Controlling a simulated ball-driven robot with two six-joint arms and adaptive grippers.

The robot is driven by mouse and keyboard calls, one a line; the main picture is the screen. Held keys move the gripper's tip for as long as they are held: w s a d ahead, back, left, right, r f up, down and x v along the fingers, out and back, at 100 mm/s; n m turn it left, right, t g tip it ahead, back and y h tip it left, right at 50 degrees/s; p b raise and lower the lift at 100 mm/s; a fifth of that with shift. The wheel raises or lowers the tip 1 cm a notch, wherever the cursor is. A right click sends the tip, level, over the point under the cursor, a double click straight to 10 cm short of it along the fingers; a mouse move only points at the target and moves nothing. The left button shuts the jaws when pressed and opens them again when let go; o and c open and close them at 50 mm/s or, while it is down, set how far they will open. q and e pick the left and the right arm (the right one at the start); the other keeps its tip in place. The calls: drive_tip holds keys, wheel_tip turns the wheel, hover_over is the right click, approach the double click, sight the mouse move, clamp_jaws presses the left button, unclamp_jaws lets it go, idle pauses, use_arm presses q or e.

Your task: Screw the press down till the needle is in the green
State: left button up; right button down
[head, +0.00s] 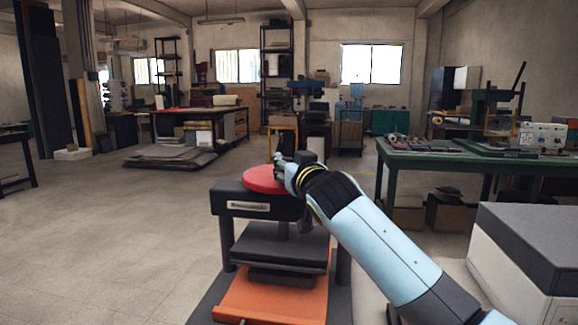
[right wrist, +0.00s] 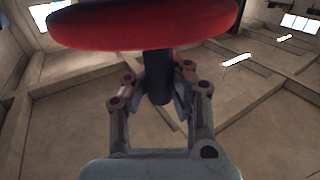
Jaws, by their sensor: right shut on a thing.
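The press (head: 257,206) stands in front of me, with a dark crossbeam and dark side posts. A red wheel (head: 263,181) sits on top of its crossbeam and fills the top of the right wrist view (right wrist: 140,30). A dark platen (head: 275,240) hangs above the orange base (head: 265,297). My right gripper (head: 284,172) is at the wheel's right edge. In the right wrist view its fingers (right wrist: 158,88) are shut around a dark upright grip (right wrist: 157,65) at the wheel. No gauge or needle is discernible. My left gripper is not in view.
A green workbench (head: 430,158) with equipment stands at the right. A grey and white cabinet (head: 530,245) is close at the lower right. Cardboard boxes (head: 450,212) lie under the bench. The floor left of the press is clear.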

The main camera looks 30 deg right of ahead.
drive_tip(key=shift+s+a+f, duration=0.1)
drive_tip(key=shift+f, duration=0.4)
drive_tip(key=c, duration=1.6)
unclamp_jaws()
drive_tip(key=shift+a+r, duration=0.1)
drive_tip(key=o, duration=0.4)
drive_tip(key=shift+s+a+r, duration=0.15)
drive_tip(key=shift+s+r, duration=0.15)
drive_tip(key=shift+r, duration=0.05)
drive_tip(key=shift+o, duration=0.4)
drive_tip(key=shift+w, duration=0.15)
drive_tip(key=v, duration=1.2)
